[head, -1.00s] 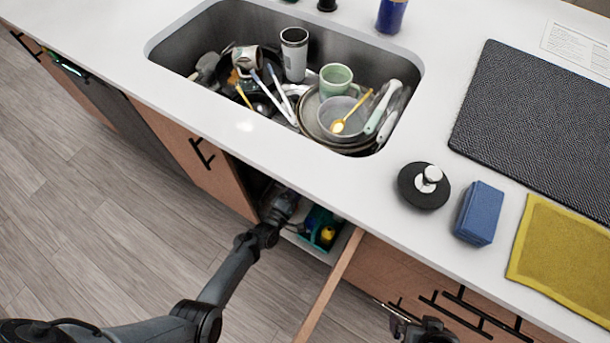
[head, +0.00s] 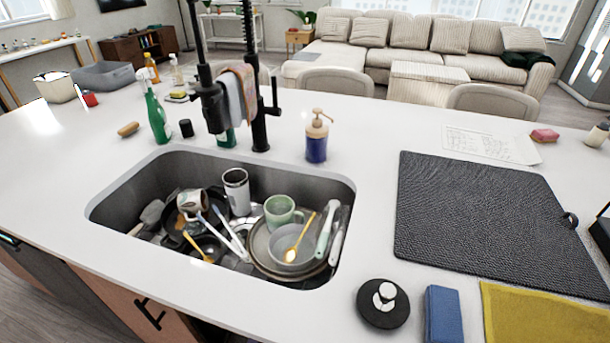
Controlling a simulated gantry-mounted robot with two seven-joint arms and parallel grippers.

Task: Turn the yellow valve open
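The yellow valve does not show in the head view. The cabinet below the sink (head: 140,190) shows only at its top, with a wooden front (head: 135,300) and black handle at the lower left and a dark gap beside it. Neither of my grippers is in the picture, so I cannot see where they are or whether they hold anything.
The sink holds dishes, with a green mug (head: 281,211) and a bowl (head: 291,246). A black faucet (head: 258,125) stands behind it.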

